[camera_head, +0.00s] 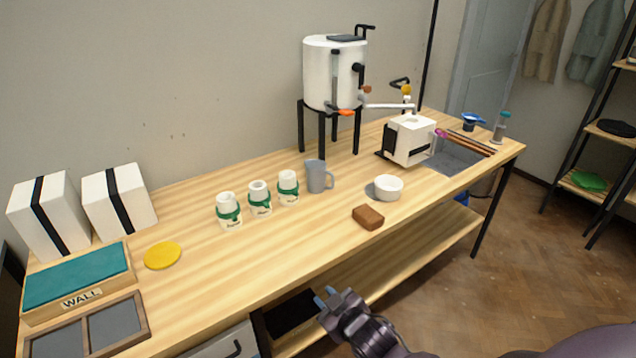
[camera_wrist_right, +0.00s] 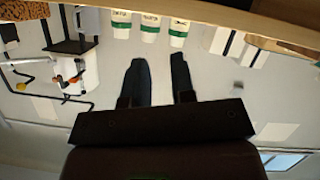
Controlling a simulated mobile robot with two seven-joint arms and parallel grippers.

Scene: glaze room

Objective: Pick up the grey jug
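The grey jug (camera_head: 316,177) stands upright on the wooden table, its handle toward the right. It is just right of a row of white cups with green bands (camera_head: 260,198). My right gripper (camera_head: 325,297) is in front of the table's front edge, apart from the jug and nearer to me. In the right wrist view its two fingers (camera_wrist_right: 160,82) are spread with nothing between them. My left gripper is not in view.
A white bowl (camera_head: 388,187) and a brown block (camera_head: 368,217) are right of the jug. A white tank (camera_head: 333,75) on black legs stands behind it. A yellow disc (camera_head: 162,255) lies to the left. The table between jug and front edge is clear.

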